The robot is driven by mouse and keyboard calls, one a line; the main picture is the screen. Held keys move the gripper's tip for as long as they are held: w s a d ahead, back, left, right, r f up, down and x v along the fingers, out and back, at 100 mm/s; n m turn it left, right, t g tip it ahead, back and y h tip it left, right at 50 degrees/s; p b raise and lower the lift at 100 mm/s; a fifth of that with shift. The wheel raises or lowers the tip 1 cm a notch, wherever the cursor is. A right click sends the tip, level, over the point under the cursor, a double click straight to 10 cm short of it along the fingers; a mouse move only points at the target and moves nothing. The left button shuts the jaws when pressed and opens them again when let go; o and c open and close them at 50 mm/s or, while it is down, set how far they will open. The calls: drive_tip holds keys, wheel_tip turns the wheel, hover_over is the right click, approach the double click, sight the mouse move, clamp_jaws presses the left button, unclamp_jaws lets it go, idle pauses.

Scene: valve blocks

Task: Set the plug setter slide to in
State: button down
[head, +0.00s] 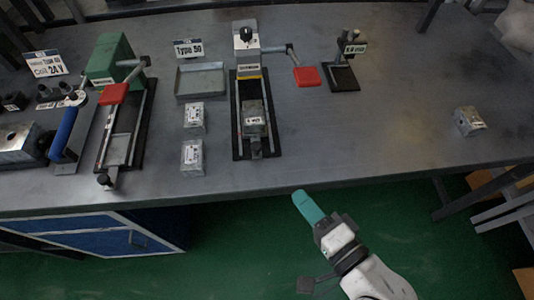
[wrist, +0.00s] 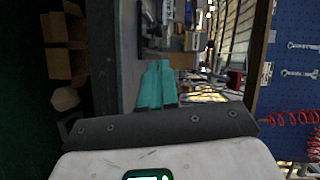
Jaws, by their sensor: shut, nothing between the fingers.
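Two bench fixtures with slide rails stand on the bench, and I cannot read which one is the plug setter. The left fixture has a green housing (head: 110,58), a red-ended lever (head: 114,94) and a dark round knob (head: 104,180) at its near end. The middle fixture has a white head (head: 246,40) with a black knob, a red-ended lever (head: 306,76) and a grey block (head: 254,119) in its rail. My gripper (head: 302,200), with teal fingers, is shut and empty in front of the bench edge, apart from both fixtures. The wrist view shows its fingers (wrist: 156,86) together.
Two loose blocks (head: 194,117) (head: 192,158) lie between the fixtures, near a shallow tray (head: 201,82). A small stand (head: 342,76) is at right-centre. Another block (head: 468,121) lies far right. A blue handle (head: 64,132) is at left. The right-centre bench (head: 400,120) is clear.

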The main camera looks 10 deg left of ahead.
drive_tip(key=m, duration=0.2)
drive_tip(key=p, duration=0.2)
approach(263, 121)
drive_tip(key=a, duration=0.1)
drive_tip(key=s+a+f, duration=0.2)
drive_tip(key=a, duration=0.1)
drive_tip(key=shift+s, duration=0.15)
drive_tip(key=w, duration=0.3)
drive_tip(key=w+a+b, duration=0.1)
drive_tip(key=w, duration=0.1)
drive_tip(key=w+a, duration=0.1)
drive_tip(key=w, duration=0.2)
drive_tip(key=shift+w+a+b, duration=0.25)
drive_tip(key=shift+w+b, duration=0.05)
drive_tip(key=shift+b, duration=0.1)
drive_tip(key=shift+w+a, duration=0.1)
drive_tip(key=shift+w, duration=0.25)
drive_tip(key=shift+w+r, duration=0.15)
